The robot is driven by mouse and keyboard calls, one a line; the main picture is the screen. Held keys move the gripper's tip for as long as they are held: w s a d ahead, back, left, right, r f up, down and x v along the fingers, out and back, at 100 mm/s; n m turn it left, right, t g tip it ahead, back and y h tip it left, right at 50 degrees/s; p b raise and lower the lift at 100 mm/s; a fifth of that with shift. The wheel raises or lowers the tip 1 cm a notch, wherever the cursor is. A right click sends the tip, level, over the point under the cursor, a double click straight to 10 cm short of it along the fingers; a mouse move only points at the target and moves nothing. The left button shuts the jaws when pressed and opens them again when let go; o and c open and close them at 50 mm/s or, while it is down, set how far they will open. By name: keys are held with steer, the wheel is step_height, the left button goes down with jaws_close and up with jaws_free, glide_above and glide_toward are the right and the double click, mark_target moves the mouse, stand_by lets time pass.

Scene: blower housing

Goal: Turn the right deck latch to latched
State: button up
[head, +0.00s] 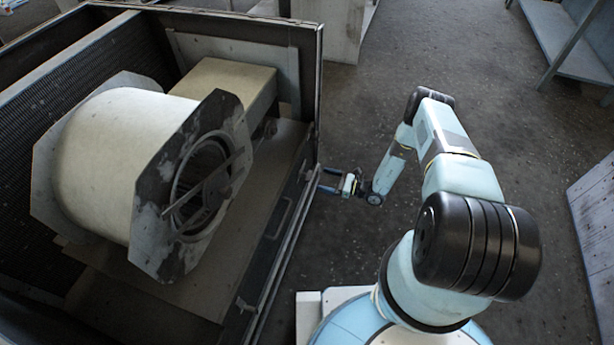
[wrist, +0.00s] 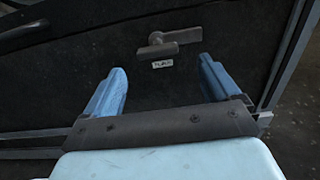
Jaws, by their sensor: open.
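A dark grey deck latch (wrist: 158,48) shows in the wrist view on the dark housing panel. Its short handle lies roughly sideways beside a bar-shaped piece (wrist: 184,36) at its upper right. A small white label (wrist: 162,64) sits just below it; its print is too blurred to read. My gripper (wrist: 162,72) has its two blue fingers spread apart, with the latch ahead of and between them, not touched. In the head view my gripper (head: 322,181) is close to the outer side of the housing. The latch in front of it cannot be made out clearly there.
The open blower housing (head: 312,95) fills the left of the head view, with a cream blower drum (head: 115,150) inside. Another latch-like fitting (head: 245,305) is on the near part of the side rail. Shelving (head: 560,40) stands at back right.

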mark_target(309, 175)
steer(key=x, duration=0.7)
steer(key=shift+w+a, duration=0.15)
steer(key=shift+a, duration=0.2)
